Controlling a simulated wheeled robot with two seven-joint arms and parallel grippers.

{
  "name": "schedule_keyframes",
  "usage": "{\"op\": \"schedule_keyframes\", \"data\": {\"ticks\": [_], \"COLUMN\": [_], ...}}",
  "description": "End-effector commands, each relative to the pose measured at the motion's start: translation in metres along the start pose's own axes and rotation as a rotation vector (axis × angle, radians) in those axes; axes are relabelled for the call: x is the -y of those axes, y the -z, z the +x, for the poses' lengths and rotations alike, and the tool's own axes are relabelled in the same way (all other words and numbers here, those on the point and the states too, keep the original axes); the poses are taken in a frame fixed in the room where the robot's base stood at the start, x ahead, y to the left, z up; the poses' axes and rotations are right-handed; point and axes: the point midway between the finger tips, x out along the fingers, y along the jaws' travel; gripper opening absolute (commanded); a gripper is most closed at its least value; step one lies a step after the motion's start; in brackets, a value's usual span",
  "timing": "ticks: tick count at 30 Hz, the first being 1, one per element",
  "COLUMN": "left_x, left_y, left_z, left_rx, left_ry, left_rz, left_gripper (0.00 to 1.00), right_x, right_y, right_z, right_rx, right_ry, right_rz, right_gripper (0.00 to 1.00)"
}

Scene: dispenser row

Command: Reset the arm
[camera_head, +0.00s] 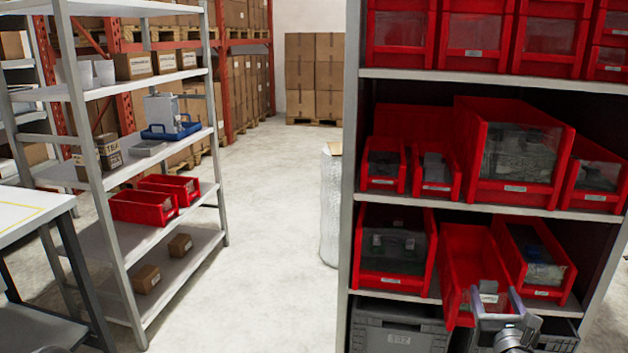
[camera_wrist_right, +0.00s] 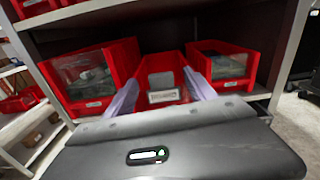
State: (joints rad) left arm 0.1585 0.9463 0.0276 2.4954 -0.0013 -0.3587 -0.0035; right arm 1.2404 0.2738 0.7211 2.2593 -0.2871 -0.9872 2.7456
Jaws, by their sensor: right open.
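My right gripper (camera_head: 494,293) is in front of the lower shelf row at the right. It is open, its two fingers pointing at the middle red bin (camera_head: 470,247). In the right wrist view the fingers (camera_wrist_right: 161,90) stand to either side of the bin's front, around its white label (camera_wrist_right: 164,96). I cannot tell whether they touch the bin. In the head view this bin reaches out past the shelf edge and looks empty in the part I see. My left gripper is not in view.
Red bins with grey contents flank it, left (camera_head: 394,245) and right (camera_head: 536,260). Grey crates (camera_head: 399,335) stand below. The rack's upright (camera_head: 351,180) is left of the bins. The aisle floor (camera_head: 270,210) is clear; a second rack (camera_head: 100,190) stands left.

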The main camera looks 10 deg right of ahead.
Motion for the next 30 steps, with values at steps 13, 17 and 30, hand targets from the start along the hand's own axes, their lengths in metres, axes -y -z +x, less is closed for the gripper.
{"op": "schedule_keyframes", "data": {"ticks": [13, 17, 30], "left_x": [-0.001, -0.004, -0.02], "left_y": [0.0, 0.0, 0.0], "left_z": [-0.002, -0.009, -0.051], "left_rx": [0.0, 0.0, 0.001], "left_ry": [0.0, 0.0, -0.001], "left_rz": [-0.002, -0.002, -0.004], "left_gripper": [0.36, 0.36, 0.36], "right_x": [-0.002, -0.034, -0.24], "right_y": [0.086, 0.143, 0.289], "right_z": [-0.023, -0.049, -0.278], "right_rx": [-0.242, -0.321, 0.267], "right_ry": [-0.15, -0.378, -1.65], "right_rz": [-0.93, -1.278, -2.022], "right_gripper": [0.64, 0.64, 0.64]}}
